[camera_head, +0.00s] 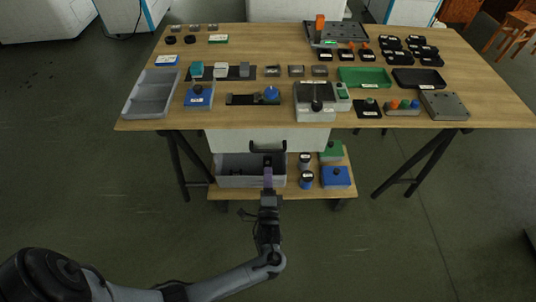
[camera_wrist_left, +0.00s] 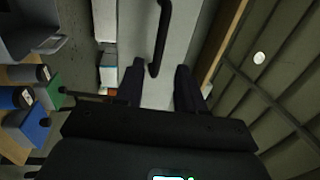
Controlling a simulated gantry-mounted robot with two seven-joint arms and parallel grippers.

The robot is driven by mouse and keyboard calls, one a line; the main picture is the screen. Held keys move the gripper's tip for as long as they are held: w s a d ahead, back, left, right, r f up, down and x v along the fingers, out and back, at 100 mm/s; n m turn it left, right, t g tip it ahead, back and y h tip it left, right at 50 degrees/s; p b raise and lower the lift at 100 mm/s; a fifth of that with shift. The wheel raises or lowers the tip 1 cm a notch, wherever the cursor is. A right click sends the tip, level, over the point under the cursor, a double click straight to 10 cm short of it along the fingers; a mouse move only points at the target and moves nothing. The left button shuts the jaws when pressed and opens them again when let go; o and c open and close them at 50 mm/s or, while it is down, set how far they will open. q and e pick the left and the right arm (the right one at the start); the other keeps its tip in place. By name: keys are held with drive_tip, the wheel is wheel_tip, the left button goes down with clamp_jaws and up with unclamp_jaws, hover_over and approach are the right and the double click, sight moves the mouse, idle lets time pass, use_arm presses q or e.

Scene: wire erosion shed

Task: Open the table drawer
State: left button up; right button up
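The table drawer has a pale front (camera_head: 228,139) under the tabletop's near edge and looks shut. Its black bar handle (camera_head: 267,146) sits at the middle of the front. In the left wrist view the handle (camera_wrist_left: 163,32) runs upright along the pale panel. My left gripper (camera_head: 268,172) is just in front of and below the handle. Its two dark fingers (camera_wrist_left: 158,78) stand apart with nothing gripped, and the handle's lower end shows between their tips. I cannot tell whether they touch it. My right gripper is not in view.
A wooden table (camera_head: 460,60) holds trays, small parts and fixtures. Below the drawer, a low shelf (camera_head: 285,193) carries a grey bin (camera_head: 235,180), dark cylinders, a green box (camera_head: 331,151) and a blue box (camera_head: 336,176). Trestle legs stand at both sides. The front floor is clear.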

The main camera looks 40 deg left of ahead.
sight(267, 150)
use_arm(q)
drive_tip(key=shift+b+x, duration=1.75)
drive_tip(key=shift+x, duration=3.3)
drive_tip(key=shift+a, duration=0.1)
clamp_jaws()
